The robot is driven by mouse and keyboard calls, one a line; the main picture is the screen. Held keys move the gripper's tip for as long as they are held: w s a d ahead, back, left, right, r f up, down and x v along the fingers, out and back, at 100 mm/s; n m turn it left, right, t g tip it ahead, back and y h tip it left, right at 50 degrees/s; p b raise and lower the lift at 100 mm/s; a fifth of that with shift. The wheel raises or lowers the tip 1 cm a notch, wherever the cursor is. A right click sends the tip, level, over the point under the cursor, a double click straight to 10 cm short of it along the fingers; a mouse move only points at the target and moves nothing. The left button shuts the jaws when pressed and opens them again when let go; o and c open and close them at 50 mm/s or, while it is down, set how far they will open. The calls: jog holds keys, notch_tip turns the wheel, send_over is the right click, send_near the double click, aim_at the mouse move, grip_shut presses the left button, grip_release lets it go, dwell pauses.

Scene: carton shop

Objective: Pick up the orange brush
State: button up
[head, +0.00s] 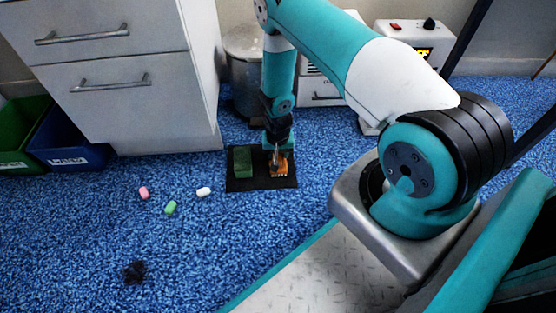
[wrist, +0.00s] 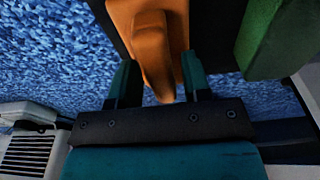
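The orange brush (head: 279,170) lies on a dark mat (head: 262,186) on the blue carpet in the head view. It also shows large at the top of the wrist view (wrist: 152,35), with its narrow part pointing down between my fingers. My gripper (head: 277,152) is lowered right over the brush. In the wrist view my gripper's two fingers (wrist: 160,72) stand apart on either side of the narrow part, and I see no firm grip on it. The arm hides part of the brush in the head view.
A green block (head: 243,161) lies on the mat just left of the brush; it shows at right in the wrist view (wrist: 283,38). Pink, green and white small pieces (head: 171,207) and a black item (head: 134,271) lie on the carpet. A drawer cabinet (head: 120,75) stands behind left.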

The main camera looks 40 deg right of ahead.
grip_shut()
notch_tip(320, 180, up, 20)
jog(key=p, duration=1.1)
